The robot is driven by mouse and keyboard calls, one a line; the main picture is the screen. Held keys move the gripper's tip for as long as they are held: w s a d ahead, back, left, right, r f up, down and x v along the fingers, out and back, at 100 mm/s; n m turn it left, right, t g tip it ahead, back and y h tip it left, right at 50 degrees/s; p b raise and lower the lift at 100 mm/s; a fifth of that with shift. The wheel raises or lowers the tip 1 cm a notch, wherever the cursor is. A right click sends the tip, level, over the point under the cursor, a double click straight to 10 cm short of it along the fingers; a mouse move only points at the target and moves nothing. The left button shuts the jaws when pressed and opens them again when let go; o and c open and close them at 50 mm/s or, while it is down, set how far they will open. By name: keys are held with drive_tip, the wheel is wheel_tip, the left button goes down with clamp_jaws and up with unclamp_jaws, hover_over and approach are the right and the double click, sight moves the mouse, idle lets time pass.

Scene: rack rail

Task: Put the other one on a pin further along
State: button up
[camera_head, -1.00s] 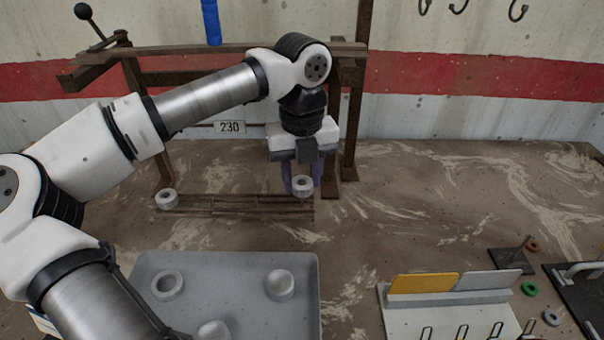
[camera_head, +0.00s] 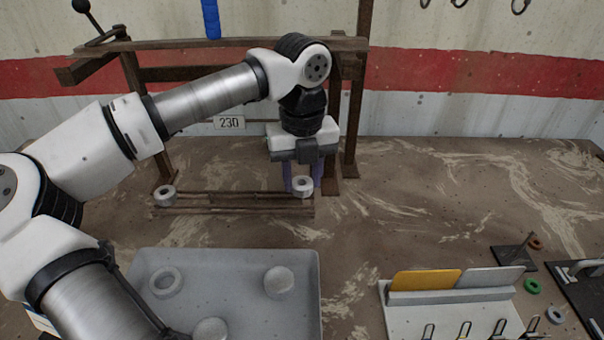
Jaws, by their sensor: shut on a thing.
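A long low brown rack rail (camera_head: 235,203) lies on the table in front of a brown frame. One grey ring (camera_head: 165,196) sits at the rail's left end. A second grey ring (camera_head: 302,186) is at the rail's right end, between the purple fingers of my gripper (camera_head: 303,180). My gripper points down and is shut on this ring. The pins are too small to make out, and I cannot tell whether the held ring rests on the rail or is just above it.
A grey tray (camera_head: 222,262) in front holds another ring (camera_head: 166,282) and rounded grey pieces (camera_head: 279,282). At right stand a holder with yellow and grey cards (camera_head: 425,282) and a small base with a pin (camera_head: 515,257). Brown frame posts (camera_head: 356,120) rise right behind my gripper.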

drive_tip(key=shift+f+b, duration=1)
drive_tip(key=shift+f, duration=0.1)
drive_tip(key=shift+f, duration=0.1)
drive_tip(key=o, duration=1.1)
drive_tip(key=shift+c, duration=0.2)
